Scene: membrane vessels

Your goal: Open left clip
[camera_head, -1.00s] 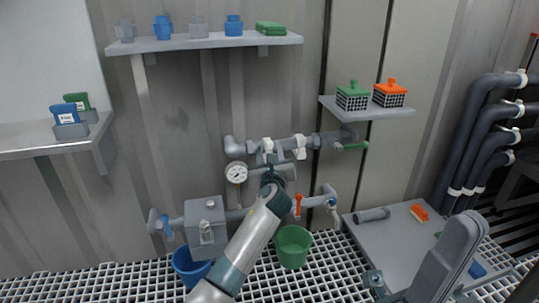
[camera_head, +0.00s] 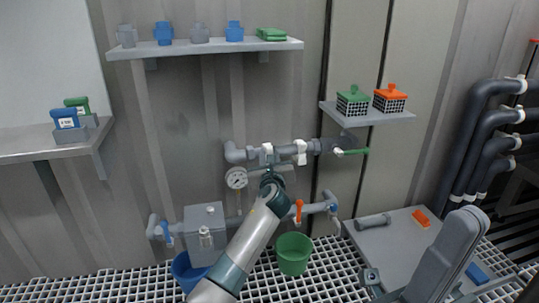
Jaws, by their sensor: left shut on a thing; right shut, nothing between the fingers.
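The left clip (camera_head: 267,148) is a small white piece on the grey horizontal pipe at the wall. A second white clip (camera_head: 301,147) sits on the same pipe to its right. My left arm reaches up from the bottom, and my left gripper (camera_head: 269,168) is at the left clip from below, shut on it. The dark wrist hides most of the fingers and what lies behind them. My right gripper (camera_head: 371,279) is at the lower right, shut and empty, over the grating beside the grey table.
A round gauge (camera_head: 236,178) hangs left of my wrist. An orange-handled valve (camera_head: 298,209) is close on its right. A green bucket (camera_head: 294,255) and a blue bucket (camera_head: 187,270) stand below. Shelves (camera_head: 205,47) are above, and a grey table (camera_head: 390,245) is at the right.

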